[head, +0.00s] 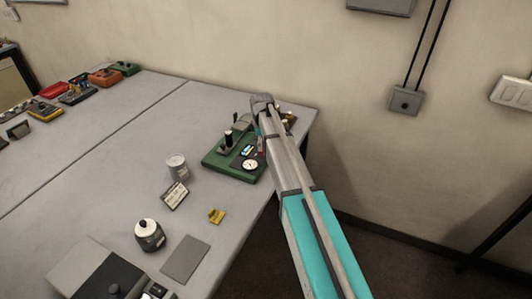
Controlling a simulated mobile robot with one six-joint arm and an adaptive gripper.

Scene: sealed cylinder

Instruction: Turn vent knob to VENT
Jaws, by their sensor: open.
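A green-based fixture (223,165) stands near the far right corner of the grey table. It bears a round white gauge (249,165), a dark upright post (228,139) and a grey block. A small brass-coloured part (291,119) shows just right of my arm; I cannot tell whether it is the vent knob. My arm reaches in from the lower right and crosses over the right side of the fixture, hiding part of it. I cannot make out my gripper's fingers; they seem hidden behind my arm. No VENT marking is readable.
On the table (110,190) in front of the fixture are a pale can (177,167), a small label card (174,196), a yellow piece (216,215), a dark jar with a white top (149,235) and a grey plate (185,259). Several coloured boxes stand far left. A wall lies behind.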

